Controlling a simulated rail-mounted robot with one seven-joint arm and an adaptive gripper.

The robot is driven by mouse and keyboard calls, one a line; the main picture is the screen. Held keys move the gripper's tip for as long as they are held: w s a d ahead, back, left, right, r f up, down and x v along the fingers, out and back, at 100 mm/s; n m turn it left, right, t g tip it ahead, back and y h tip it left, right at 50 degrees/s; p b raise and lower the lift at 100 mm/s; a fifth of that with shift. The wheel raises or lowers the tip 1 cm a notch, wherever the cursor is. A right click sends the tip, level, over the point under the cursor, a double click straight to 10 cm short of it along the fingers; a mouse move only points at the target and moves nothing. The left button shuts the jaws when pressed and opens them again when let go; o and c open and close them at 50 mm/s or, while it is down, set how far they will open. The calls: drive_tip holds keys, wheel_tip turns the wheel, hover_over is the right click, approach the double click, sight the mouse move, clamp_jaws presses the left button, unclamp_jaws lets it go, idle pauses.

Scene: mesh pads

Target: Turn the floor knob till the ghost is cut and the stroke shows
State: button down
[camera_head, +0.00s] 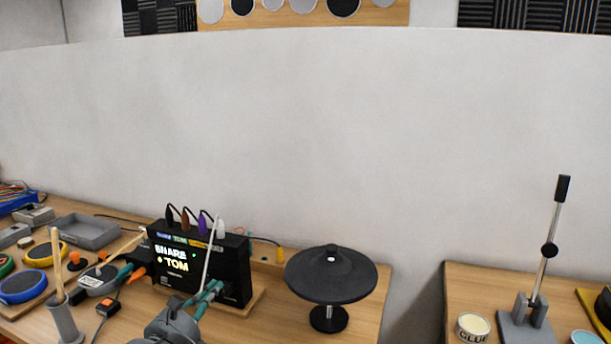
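A black drum module (232,268) stands on the wooden bench, its lit screen (172,258) reading "SNARE" and "TOM" with a small mark beside "TOM". Several coloured plugs (203,222) stand in its top. My gripper (212,292), grey with teal fingertips, reaches from the bottom edge to the lower right of the module's front. The fingertips are close together at that face; whether they hold a knob cannot be told. The floor knob itself is not distinguishable and may be hidden behind them. Smaller screen text is too small to read.
A black cymbal-like pad (331,275) on a short stand is right of the module. Left are a grey tray (85,231), round coloured pads (22,287) and a stick holder (64,318). A second bench (465,281) carries a lever stand (526,325) and glue tub (473,327).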

drive_tip(key=shift+w+d+f, duration=0.2)
drive_tip(key=shift+w+d, duration=0.1)
drive_tip(key=shift+d, duration=0.25)
drive_tip(key=shift+a+f+p, duration=0.1)
drive_tip(key=shift+f+p, duration=0.05)
drive_tip(key=shift+p, duration=0.65)
drive_tip(key=shift+w+a+r+p, duration=0.1)
drive_tip(key=shift+a+r+p, duration=0.2)
drive_tip(key=shift+r, duration=0.1)
drive_tip(key=shift+s+a+r, duration=0.1)
drive_tip(key=shift+s+a, duration=0.1)
drive_tip(key=shift+s, duration=0.1)
drive_tip(key=p+v, duration=0.1)
drive_tip(key=v, duration=0.4)
drive_tip(key=shift+s+a+f, duration=0.2)
drive_tip(key=shift+r+p, duration=0.1)
drive_tip(key=shift+p, duration=0.25)
